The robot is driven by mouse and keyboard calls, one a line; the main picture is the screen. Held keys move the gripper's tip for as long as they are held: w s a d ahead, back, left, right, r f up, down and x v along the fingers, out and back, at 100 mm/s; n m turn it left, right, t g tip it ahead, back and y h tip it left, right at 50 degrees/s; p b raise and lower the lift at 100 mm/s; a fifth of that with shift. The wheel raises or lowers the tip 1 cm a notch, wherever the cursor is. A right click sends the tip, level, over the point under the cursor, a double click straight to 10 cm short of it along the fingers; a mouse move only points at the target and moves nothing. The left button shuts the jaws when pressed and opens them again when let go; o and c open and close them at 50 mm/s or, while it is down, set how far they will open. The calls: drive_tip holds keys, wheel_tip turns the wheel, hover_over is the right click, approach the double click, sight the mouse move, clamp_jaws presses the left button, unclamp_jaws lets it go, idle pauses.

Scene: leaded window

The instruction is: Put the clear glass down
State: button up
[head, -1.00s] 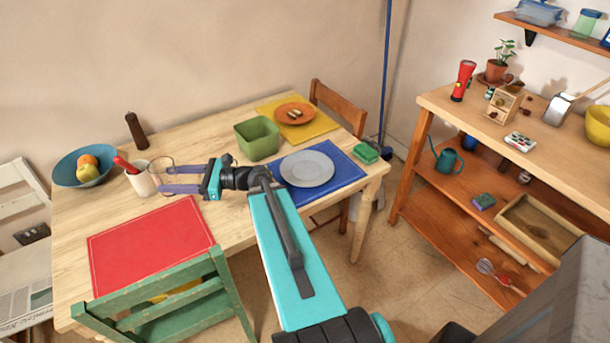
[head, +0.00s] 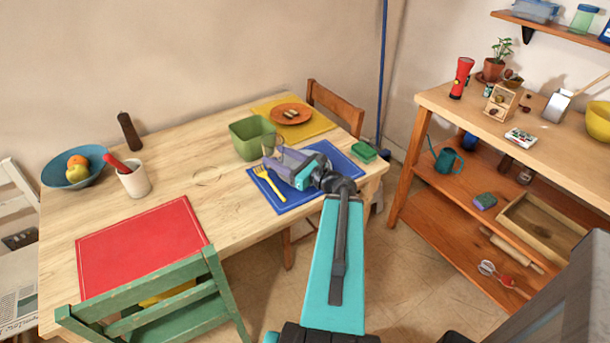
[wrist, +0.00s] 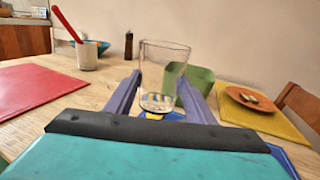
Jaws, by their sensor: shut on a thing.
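The clear glass (wrist: 165,72) stands upright between the two purple fingers of my gripper (wrist: 160,98) in the wrist view. My gripper (head: 276,158) is shut on it. In the head view they are over the left part of the blue placemat (head: 290,206), in front of the green bin. Blue and yellow show through the glass's base. I cannot tell whether the base touches anything. A yellow fork (head: 268,184) lies on the mat just below the fingers. The grey plate is mostly hidden behind my gripper.
The green bin (head: 247,150) is close behind the glass. A faint ring (head: 207,176) marks bare table to the left. A white crock (head: 134,182), blue bowl (head: 95,172), red placemat (head: 140,245) and yellow placemat (head: 316,126) are around. A green sponge (head: 364,152) lies at right.

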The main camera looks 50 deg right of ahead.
drive_tip(key=s+d+f+m+h, duration=0.1)
drive_tip(key=s+d+h, duration=0.1)
drive_tip(key=s+d, duration=0.2)
drive_tip(key=s+d+f+m+h+b, duration=0.1)
drive_tip(key=s+d+m+h, duration=0.1)
drive_tip(key=s+d, duration=0.2)
drive_tip(key=s+d+f+m+g+h+b, duration=0.1)
drive_tip(key=s+d+h, duration=0.1)
drive_tip(key=s+d, duration=0.3)
drive_tip(key=shift+s+d+f+h, duration=0.1)
drive_tip(key=shift+s+f+h, duration=0.2)
drive_tip(key=shift+s, duration=0.45)
drive_tip(key=shift+w, duration=0.1)
